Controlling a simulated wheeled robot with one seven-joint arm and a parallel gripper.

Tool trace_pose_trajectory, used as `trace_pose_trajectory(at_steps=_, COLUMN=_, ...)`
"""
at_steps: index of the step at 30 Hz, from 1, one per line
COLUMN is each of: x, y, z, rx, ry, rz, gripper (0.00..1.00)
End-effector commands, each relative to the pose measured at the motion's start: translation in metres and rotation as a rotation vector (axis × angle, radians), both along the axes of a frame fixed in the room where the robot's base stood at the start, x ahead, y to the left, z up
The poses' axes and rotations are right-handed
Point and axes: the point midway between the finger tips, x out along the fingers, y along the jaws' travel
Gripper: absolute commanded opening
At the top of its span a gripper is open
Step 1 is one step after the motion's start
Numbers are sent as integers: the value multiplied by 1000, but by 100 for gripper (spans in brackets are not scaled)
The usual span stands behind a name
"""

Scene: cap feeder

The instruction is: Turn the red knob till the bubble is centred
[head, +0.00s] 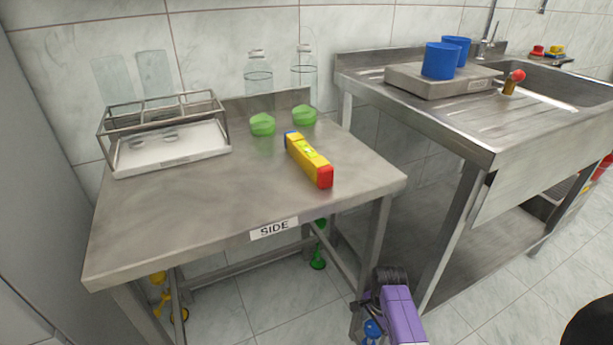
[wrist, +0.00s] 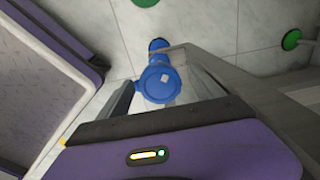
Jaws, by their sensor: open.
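A yellow spirit level (head: 308,162) with a red near end and a blue far end lies on the steel table marked SIDE (head: 200,215). Its small green vial shows, but the bubble is too small to place. No red knob shows under this table. Green (head: 318,258), yellow (head: 181,315) and blue feet (head: 372,330) show low at its legs. My gripper (wrist: 163,82) is low by the front right leg. In the wrist view its fingers are open, one on each side of the round blue knob (wrist: 158,82); I cannot tell whether they touch it.
A steel sink bench (head: 440,120) with blue cups (head: 440,61) stands to the right. A small brass piece with a red ball (head: 518,75) is on it. A wire rack (head: 165,135), clear bottles and green pieces (head: 262,124) stand on the table. A table leg is close to my gripper.

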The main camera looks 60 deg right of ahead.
Motion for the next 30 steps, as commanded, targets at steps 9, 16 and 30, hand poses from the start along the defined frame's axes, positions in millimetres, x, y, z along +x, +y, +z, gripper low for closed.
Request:
trace_pose_trajectory(at_steps=9, x=0, y=0, z=-9, rx=0, ry=0, rz=0, gripper=76)
trace_pose_trajectory(at_steps=16, x=0, y=0, z=-6, rx=0, ry=0, rz=0, gripper=76)
trace_pose_trajectory(at_steps=30, x=0, y=0, z=40, rx=0, ry=0, rz=1, gripper=76)
